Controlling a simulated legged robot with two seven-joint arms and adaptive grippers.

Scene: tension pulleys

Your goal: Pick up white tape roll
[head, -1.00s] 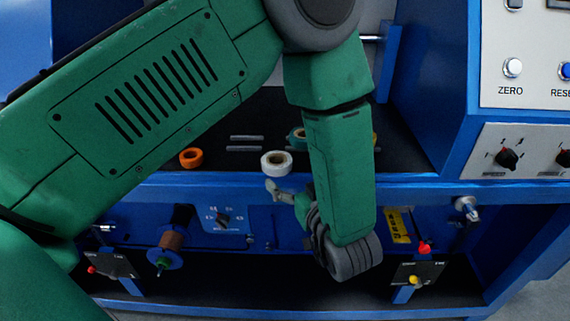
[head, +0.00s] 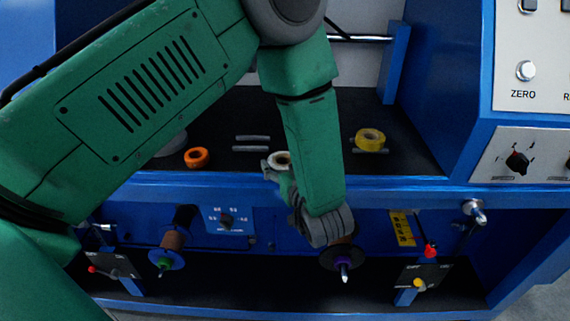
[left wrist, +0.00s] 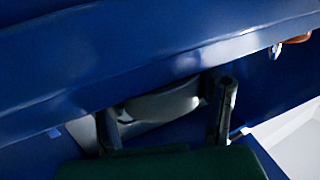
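The white tape roll (head: 279,160) lies on the dark shelf, just behind its blue front edge. In the head view its right part is hidden by my left forearm. My left gripper (head: 270,168) is at the front edge of the shelf, right by the roll; I cannot tell whether they touch. In the left wrist view the two fingers of my left gripper (left wrist: 167,100) stand apart, with a grey curved surface showing between them that I cannot identify. The white roll cannot be made out there. My right gripper is not in view.
On the shelf, an orange roll (head: 196,158) lies to the left and a yellow roll (head: 370,139) to the right. The blue shelf edge (head: 400,187) runs across the front. Below it are spindles (head: 166,259) and levers (head: 430,252). A control panel (head: 527,70) stands at right.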

